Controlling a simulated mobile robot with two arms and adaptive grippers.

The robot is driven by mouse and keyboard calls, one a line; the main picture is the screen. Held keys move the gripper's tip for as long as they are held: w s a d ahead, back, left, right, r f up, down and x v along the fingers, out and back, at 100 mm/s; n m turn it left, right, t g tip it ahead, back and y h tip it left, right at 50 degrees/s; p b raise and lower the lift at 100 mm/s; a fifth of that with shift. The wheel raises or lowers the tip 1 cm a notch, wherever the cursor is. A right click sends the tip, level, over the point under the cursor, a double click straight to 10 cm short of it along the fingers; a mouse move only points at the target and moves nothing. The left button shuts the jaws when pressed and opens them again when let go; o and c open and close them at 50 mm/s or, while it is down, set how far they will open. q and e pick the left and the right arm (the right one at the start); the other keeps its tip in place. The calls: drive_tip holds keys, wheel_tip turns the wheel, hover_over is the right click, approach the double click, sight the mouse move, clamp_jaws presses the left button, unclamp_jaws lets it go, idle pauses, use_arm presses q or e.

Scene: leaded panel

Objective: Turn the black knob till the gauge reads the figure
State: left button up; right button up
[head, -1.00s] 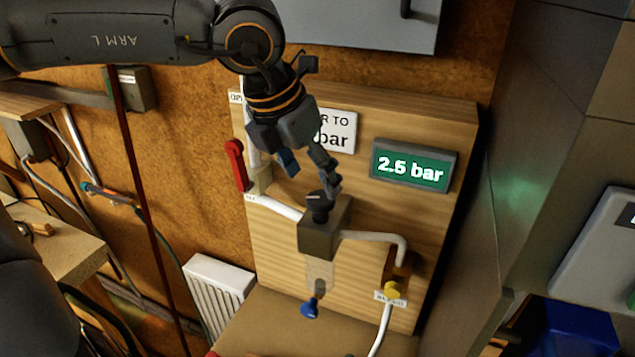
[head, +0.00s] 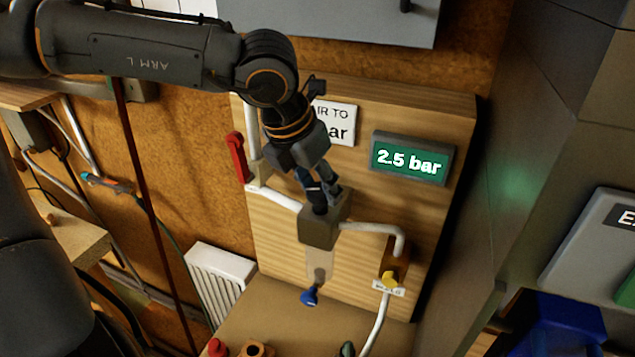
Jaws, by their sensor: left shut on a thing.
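The black knob (head: 318,209) sits on top of the grey regulator block (head: 319,234) on the wooden panel. My left gripper (head: 322,198) comes down on the knob from above and is shut on it; its fingers hide most of the knob. The gauge (head: 411,159) at the panel's upper right is a green display reading 2.5 bar. A white sign (head: 337,122) behind my gripper shows "IR TO" and "ar"; its figure is hidden by my arm. My right gripper is not in view.
A red lever (head: 237,157) stands left of the regulator. A blue knob (head: 309,297) hangs below it, and a yellow bleed knob (head: 390,279) is at lower right. White pipes join them. Small items, one red (head: 217,348), sit on the bench at the bottom.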

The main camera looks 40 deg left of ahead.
use_arm(q)
drive_tip(key=shift+f+m+b, duration=0.15)
drive_tip(key=shift+m+b, duration=0.25)
drive_tip(key=shift+b, duration=0.1)
drive_tip(key=shift+m+h+b, duration=0.45)
drive_tip(key=shift+m+h, duration=0.05)
drive_tip(key=shift+m, duration=0.2)
drive_tip(key=shift+a+m+g+h+b, duration=0.1)
drive_tip(key=shift+m+g+h+b, duration=0.25)
drive_tip(key=shift+m, duration=0.65)
drive_tip(key=shift+m+h, duration=0.25)
drive_tip(key=shift+m, duration=0.75)
drive_tip(key=shift+g, duration=0.25)
drive_tip(key=o, duration=1.1)
drive_tip(key=shift+o, duration=0.2)
